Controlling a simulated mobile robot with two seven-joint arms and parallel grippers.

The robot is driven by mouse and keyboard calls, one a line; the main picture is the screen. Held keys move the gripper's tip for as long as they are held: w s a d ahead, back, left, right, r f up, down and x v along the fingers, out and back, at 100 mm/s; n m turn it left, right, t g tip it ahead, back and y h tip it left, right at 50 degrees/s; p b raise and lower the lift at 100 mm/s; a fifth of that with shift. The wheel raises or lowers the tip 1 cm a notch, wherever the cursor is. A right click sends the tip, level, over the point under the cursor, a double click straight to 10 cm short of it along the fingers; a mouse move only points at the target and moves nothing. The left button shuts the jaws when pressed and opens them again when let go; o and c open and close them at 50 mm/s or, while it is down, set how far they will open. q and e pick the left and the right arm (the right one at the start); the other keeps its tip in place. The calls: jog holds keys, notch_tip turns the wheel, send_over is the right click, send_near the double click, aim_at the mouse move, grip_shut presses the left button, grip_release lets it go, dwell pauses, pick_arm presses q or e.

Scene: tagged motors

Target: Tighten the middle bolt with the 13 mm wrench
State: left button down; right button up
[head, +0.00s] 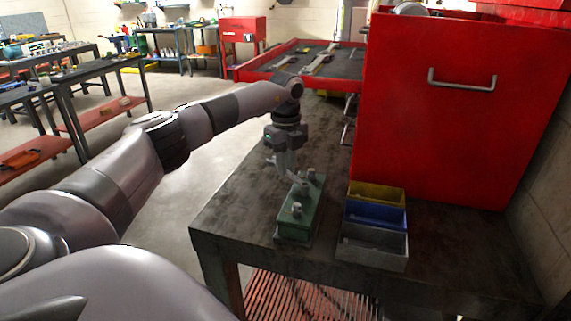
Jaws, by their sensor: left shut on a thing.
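A green block (297,228) stands on the dark workbench with a row of bolts on its top. The near bolt (296,208) stands clear. The middle bolt (303,189) is just below and right of my left gripper. The far bolt (312,174) is at the back end. My left gripper (290,172) points down over the block's left side and is shut on a small grey metal tool, seemingly the wrench (299,181). The tool reaches toward the middle bolt. I cannot tell whether it sits around the bolt, and its size marking is not readable. My right gripper is out of view.
Yellow (377,191), blue (375,215) and grey (371,247) bins stand right of the block. A red cabinet (450,130) rises behind them. An open red drawer (258,75) holds more wrenches (317,63). The workbench (232,215) is bare left of the block.

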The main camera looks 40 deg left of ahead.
pick_arm(q)
jog(key=shift+w+d+m, duration=0.25)
jog(key=shift+w+m, duration=0.45)
jog(key=shift+m, duration=0.4)
jog(key=shift+s+a+n, duration=0.1)
jog(key=shift+s+n, duration=0.15)
jog(key=shift+n, duration=0.05)
jog(key=shift+s, duration=0.1)
jog(key=shift+s+n, duration=0.1)
jog(key=shift+n, duration=0.3)
jog(key=shift+a, duration=0.1)
jog(key=shift+s+n, duration=0.25)
jog(key=shift+n, duration=0.05)
